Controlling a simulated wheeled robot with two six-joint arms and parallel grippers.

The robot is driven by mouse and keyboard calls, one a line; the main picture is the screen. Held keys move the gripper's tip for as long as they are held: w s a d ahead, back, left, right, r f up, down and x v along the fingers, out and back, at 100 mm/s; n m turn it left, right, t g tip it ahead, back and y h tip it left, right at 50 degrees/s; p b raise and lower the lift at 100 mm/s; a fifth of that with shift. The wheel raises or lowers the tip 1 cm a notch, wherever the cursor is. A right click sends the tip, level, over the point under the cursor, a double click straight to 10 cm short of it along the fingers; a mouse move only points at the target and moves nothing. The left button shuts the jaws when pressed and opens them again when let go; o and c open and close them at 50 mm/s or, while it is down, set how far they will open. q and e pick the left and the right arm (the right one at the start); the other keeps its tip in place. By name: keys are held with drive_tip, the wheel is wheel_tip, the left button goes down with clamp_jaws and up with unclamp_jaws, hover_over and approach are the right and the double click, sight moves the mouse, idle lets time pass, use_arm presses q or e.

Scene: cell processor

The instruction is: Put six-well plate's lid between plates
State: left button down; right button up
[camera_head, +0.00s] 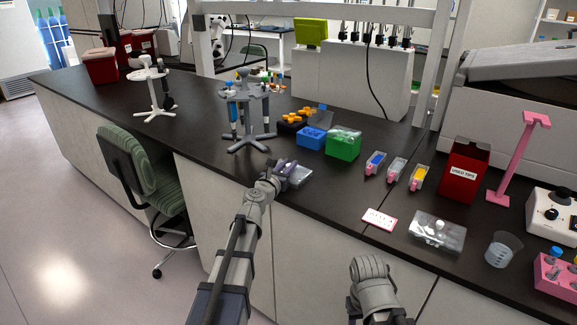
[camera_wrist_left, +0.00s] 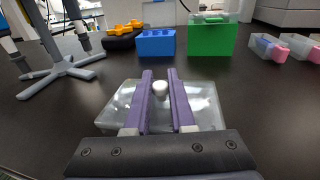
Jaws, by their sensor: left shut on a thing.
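A clear plastic lid with a white knob (camera_wrist_left: 160,88) lies in front of my left gripper (camera_wrist_left: 160,80). The purple fingers are shut on the lid (camera_wrist_left: 205,105). In the head view the lid (camera_head: 300,177) shows at the end of my left arm, low at the bench's front edge, and my left gripper (camera_head: 286,172) partly hides it. I cannot tell whether it touches the bench or has a plate under it. Another clear plate with a pale knob (camera_head: 437,232) sits on the bench to the right. My right arm shows at the bottom, its fingers out of sight.
A pipette stand (camera_head: 245,115) stands left of the lid. A blue box (camera_head: 312,138) and a green box (camera_head: 343,143) stand behind it. A pink-edged card (camera_head: 379,219), a beaker (camera_head: 502,249) and a red bin (camera_head: 463,170) are to the right. Bench between lid and card is clear.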

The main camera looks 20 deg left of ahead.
use_arm(q)
drive_tip(key=shift+r+p, duration=0.35)
drive_tip(key=shift+r, duration=0.05)
idle(0.6)
drive_tip(key=shift+r+p, duration=0.95)
drive_tip(key=shift+f, duration=0.1)
